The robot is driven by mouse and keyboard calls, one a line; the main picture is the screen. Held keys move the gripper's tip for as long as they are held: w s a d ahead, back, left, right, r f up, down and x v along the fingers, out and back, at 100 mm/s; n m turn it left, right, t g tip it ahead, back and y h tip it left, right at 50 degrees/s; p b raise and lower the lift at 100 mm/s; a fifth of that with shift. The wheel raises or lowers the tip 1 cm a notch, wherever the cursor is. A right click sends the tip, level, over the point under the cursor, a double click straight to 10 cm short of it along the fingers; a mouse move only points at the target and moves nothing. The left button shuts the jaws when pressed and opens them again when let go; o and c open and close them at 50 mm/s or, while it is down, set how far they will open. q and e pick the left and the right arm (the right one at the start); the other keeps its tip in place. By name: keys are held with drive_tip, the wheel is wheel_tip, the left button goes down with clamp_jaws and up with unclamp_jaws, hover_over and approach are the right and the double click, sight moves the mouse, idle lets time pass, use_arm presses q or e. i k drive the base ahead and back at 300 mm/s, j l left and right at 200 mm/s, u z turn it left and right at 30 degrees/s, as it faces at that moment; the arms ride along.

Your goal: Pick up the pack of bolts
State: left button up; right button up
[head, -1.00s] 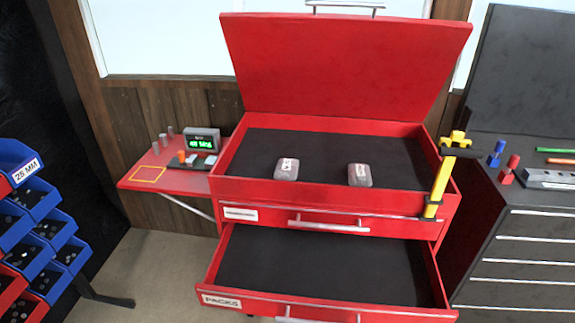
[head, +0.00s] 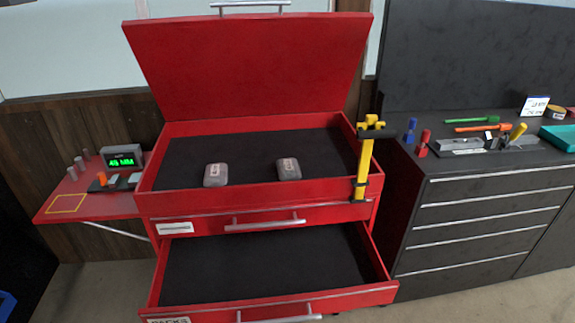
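Two small grey packs with pale labels lie on the black liner in the top tray of the red tool cart (head: 165,205), under its raised lid. One is the left pack (head: 215,175) and the other the right pack (head: 289,169). Their labels are too small to read, so I cannot tell which one holds bolts. Below, the drawer (head: 270,265) with a label reading "PACKS" is pulled out and empty. Neither of my grippers is in the head view.
A red side shelf (head: 95,203) at left carries a green-lit display (head: 123,158) and small parts. A yellow clamp-like tool (head: 365,160) stands at the cart's right front corner. A dark cabinet (head: 480,210) with tools on top stands at right.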

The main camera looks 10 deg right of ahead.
sight(288, 169)
drive_tip(key=i+l, duration=0.2)
drive_tip(key=l, duration=0.2)
drive_tip(key=i+l, duration=0.2)
drive_tip(key=l, duration=0.15)
drive_tip(key=i+l, duration=0.2)
drive_tip(key=l, duration=0.2)
drive_tip(key=i+l+u, duration=0.1)
drive_tip(key=l, duration=0.3)
drive_tip(key=i+l, duration=0.5)
drive_tip(key=l, duration=0.3)
drive_tip(key=i+l, duration=0.2)
drive_tip(key=l, duration=0.2)
drive_tip(key=k+u, duration=0.15)
drive_tip(key=k, duration=0.4)
drive_tip(key=u, duration=0.15)
drive_tip(key=i+z, duration=0.25)
drive_tip(key=i, duration=0.3)
